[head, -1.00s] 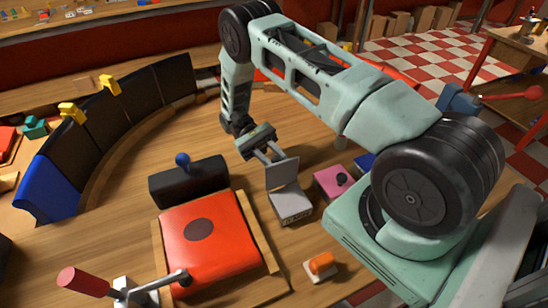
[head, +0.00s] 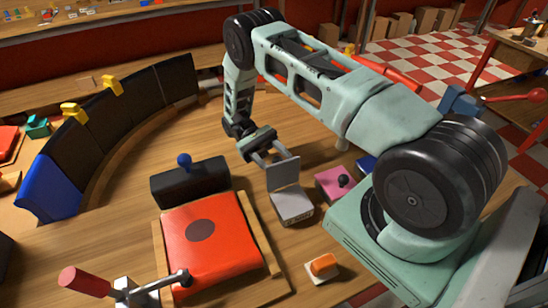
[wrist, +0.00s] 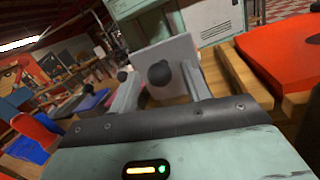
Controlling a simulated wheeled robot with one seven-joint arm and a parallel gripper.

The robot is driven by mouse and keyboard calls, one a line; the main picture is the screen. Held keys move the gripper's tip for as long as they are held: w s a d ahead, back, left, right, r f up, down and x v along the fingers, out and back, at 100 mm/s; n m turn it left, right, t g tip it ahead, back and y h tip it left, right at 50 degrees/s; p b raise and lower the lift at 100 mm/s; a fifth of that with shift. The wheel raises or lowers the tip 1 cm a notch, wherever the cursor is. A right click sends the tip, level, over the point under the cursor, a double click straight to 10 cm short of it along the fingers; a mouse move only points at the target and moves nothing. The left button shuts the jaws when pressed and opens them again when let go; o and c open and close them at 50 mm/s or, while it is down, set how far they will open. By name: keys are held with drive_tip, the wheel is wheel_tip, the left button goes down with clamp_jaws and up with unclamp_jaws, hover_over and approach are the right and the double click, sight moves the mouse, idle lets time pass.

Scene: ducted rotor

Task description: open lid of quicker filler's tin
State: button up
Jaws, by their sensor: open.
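A grey tin (head: 293,206) stands on the wooden table in the head view. Its lid (head: 284,174) is swung up, close to upright. My gripper (head: 277,159) is open just behind the raised lid, with its fingers pointing at the lid. In the wrist view the lid (wrist: 180,54) and its black knob (wrist: 160,74) are in front of the open gripper (wrist: 162,86), with the knob between the fingers. I cannot tell whether the fingers touch the lid. No label tells whose tin is whose.
A blue tin (head: 366,164) is partly hidden behind my arm. A red padded board (head: 210,250) and a black block with a blue knob (head: 190,182) are left of the grey tin. An orange switch (head: 323,265) is in front. Some table is bare behind the gripper.

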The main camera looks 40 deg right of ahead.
wheel_tip(320, 180, up, 10)
drive_tip(key=p, duration=0.9)
idle(0.3)
drive_tip(key=s+a+r+n+t+h+b, duration=0.1)
drive_tip(key=s+a+r+n+t+b, duration=0.15)
drive_tip(key=a+r+t, duration=0.35)
drive_tip(key=s+a+r+n+t+h+b, duration=0.1)
drive_tip(key=s+a+n+t+h, duration=0.15)
drive_tip(key=a, duration=0.45)
drive_tip(key=s+a+r+n+t+y+b, duration=0.2)
drive_tip(key=s+a+n+t+b, duration=0.2)
drive_tip(key=s+t, duration=0.6)
drive_tip(key=shift+s+a+r+n+t, duration=0.35)
drive_tip(key=shift+a+n, duration=0.55)
drive_tip(key=shift+a, duration=0.4)
drive_tip(key=shift+y, duration=0.25)
